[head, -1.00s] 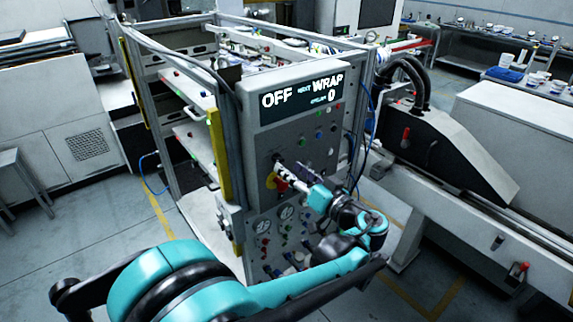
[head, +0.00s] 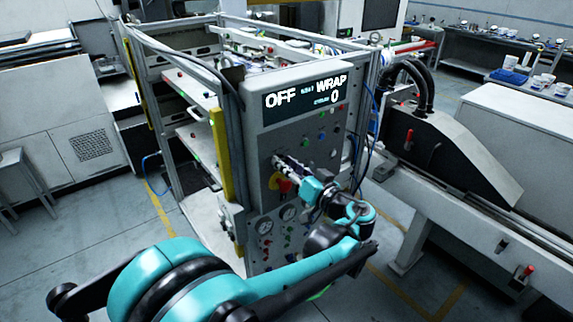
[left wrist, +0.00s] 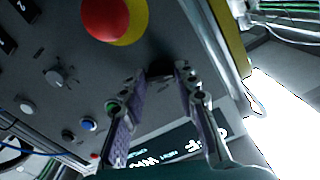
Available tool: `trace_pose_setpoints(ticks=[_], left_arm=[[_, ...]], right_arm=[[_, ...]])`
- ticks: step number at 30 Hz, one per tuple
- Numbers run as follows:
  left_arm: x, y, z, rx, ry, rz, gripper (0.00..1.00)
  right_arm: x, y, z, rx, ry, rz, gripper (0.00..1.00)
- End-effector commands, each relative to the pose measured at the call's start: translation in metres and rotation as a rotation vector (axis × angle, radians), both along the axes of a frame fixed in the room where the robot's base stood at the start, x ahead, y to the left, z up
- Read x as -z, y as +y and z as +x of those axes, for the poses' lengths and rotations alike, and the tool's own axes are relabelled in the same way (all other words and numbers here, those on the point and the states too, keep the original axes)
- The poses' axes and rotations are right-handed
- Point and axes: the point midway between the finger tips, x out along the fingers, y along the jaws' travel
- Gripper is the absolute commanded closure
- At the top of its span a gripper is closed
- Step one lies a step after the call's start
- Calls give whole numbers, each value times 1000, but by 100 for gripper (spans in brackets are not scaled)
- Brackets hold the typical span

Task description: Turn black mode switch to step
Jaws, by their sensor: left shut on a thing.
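The black mode switch (left wrist: 160,69) shows as a dark knob between the fingertips in the left wrist view. Much of it is hidden, and I cannot read its pointer or markings. My left gripper (left wrist: 165,80) is shut on it, with one finger on either side. In the head view the left gripper (head: 279,162) reaches the front of the grey control panel (head: 256,141), below the display, and its fingers cover the switch. The display (head: 305,97) reads OFF, with WRAP and 0 at its right. My right gripper is not in view.
A red emergency button (left wrist: 101,18) on a yellow disc sits close to the left gripper. A grey knob (left wrist: 57,76) and a blue button (left wrist: 88,124) are on the same panel. Gauges (head: 265,226) are lower down. A yellow post (head: 221,150) edges the panel's left side.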

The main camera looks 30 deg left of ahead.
Motion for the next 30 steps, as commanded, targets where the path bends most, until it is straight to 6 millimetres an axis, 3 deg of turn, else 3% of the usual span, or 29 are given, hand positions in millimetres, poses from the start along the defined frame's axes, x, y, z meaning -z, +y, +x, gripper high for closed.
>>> trace_pose_setpoints(ticks=[11,30], left_arm=[[0,0,0,0,138,56,99],[0,0,0,0,684,282,99]], right_arm=[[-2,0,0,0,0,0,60],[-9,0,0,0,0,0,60]])
